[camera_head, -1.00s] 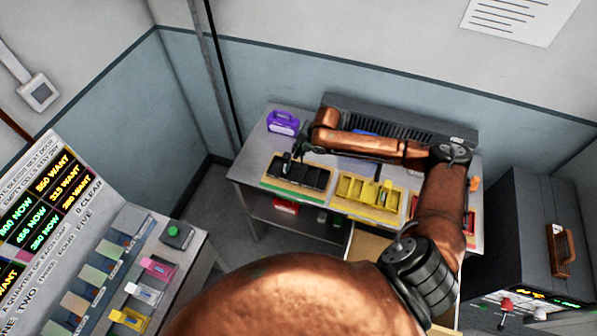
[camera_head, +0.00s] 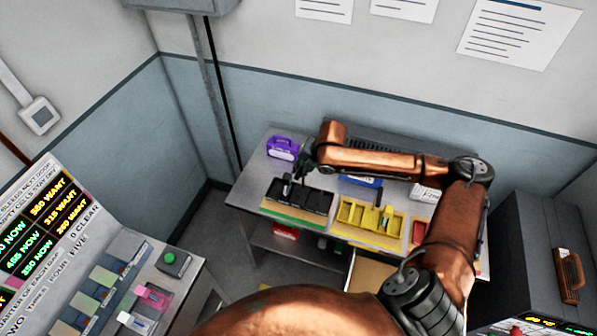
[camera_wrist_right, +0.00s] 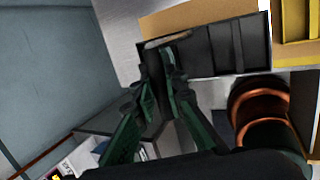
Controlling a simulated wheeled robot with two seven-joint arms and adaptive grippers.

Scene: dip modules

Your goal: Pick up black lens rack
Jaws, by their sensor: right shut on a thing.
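The black lens rack (camera_head: 312,200) is a long dark holder with several slots, at the left of the bench. It looks slightly raised over its tan tray (camera_head: 290,214), whose front edge is green. My right gripper (camera_head: 289,187) is shut on the rack's left end. In the right wrist view, the fingers (camera_wrist_right: 163,75) close on the end wall of the rack (camera_wrist_right: 220,48), and the tan tray (camera_wrist_right: 190,18) shows beside it. The exact contact is dark and partly hidden. My left gripper is not in view.
A yellow rack (camera_head: 368,216) sits right of the black one. A purple case (camera_head: 282,147) stands at the back left of the bench (camera_head: 248,183). A blue item (camera_head: 361,181) lies behind the yellow rack. A dark cabinet (camera_head: 535,240) stands at the right.

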